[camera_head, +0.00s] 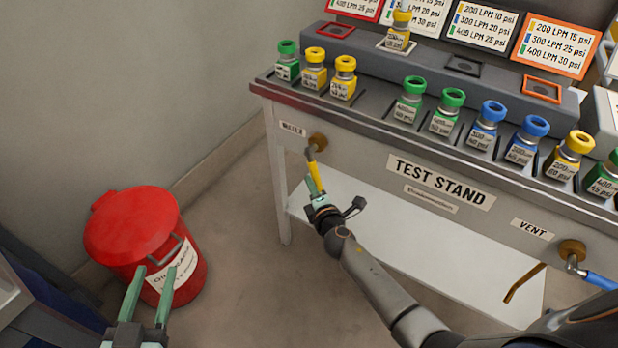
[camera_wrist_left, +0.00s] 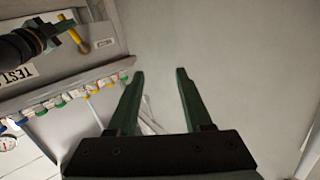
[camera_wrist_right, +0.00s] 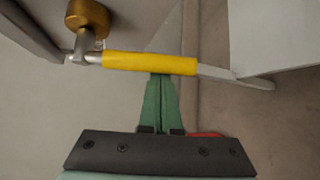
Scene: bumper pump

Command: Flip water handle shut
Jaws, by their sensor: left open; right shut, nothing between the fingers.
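The water handle, a yellow-sleeved lever (camera_head: 314,172), hangs downward from a brass fitting (camera_head: 317,141) beside the WATER label on the test stand. In the right wrist view the yellow handle (camera_wrist_right: 150,63) runs across the picture from its metal joint. My right gripper (camera_head: 312,183) is shut and empty, with its fingertips at the handle's edge; I cannot tell if they touch. In the right wrist view its closed fingers (camera_wrist_right: 160,80) end near the sleeve's middle. My left gripper (camera_head: 153,271) is open and empty near the red bin, far from the handle.
The red lidded bin (camera_head: 135,235) stands on the floor at left. Bottles with green, yellow and blue caps line the test stand (camera_head: 375,150). A vent valve (camera_head: 573,250) with a blue handle is at right. A white lower shelf (camera_head: 440,265) lies below. Floor between bin and stand is clear.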

